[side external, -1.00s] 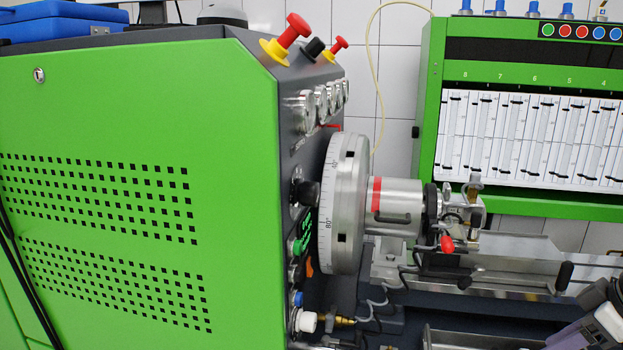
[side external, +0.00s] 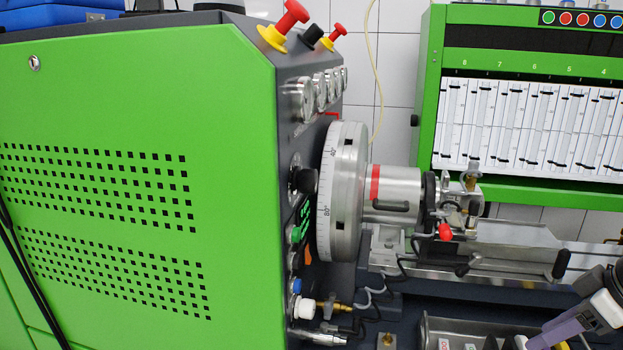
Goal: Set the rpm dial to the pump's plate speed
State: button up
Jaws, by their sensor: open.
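A black knob (side external: 303,180) sticks out from the dark control face of the green bench, just left of the large graduated wheel (side external: 343,195). It may be the rpm dial; its markings cannot be read from this angle. Part of my arm enters at the lower right corner, well apart from the knob.
Pressure gauges (side external: 318,92) and red and yellow push buttons (side external: 285,25) are above the knob. The wheel stands close beside the control face and partly hides it. Hoses and a brass fitting (side external: 333,306) are below. A green-framed gauge board (side external: 530,125) stands behind.

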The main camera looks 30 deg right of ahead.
jog(key=o, duration=0.5)
jog(key=shift+n, duration=0.3)
jog(key=shift+c, duration=0.2)
jog(key=shift+o, duration=0.3)
jog(key=shift+a+n, duration=0.2)
jog(key=shift+n, duration=0.2)
jog(key=w+a+r+n+t+y, duration=0.2)
jog(key=w+a+r+n+y, duration=0.25)
jog(key=w+r, duration=0.6)
jog(key=w+a+r+n+t+y, duration=0.35)
jog(key=w+a+r+n, duration=0.2)
jog(key=w+r, duration=0.45)
jog(key=m, duration=0.1)
send_near(316, 178)
jog(key=shift+g+y, duration=0.35)
jog(key=shift+y, duration=0.05)
jog(key=x, duration=0.9)
jog(key=shift+w, duration=0.4)
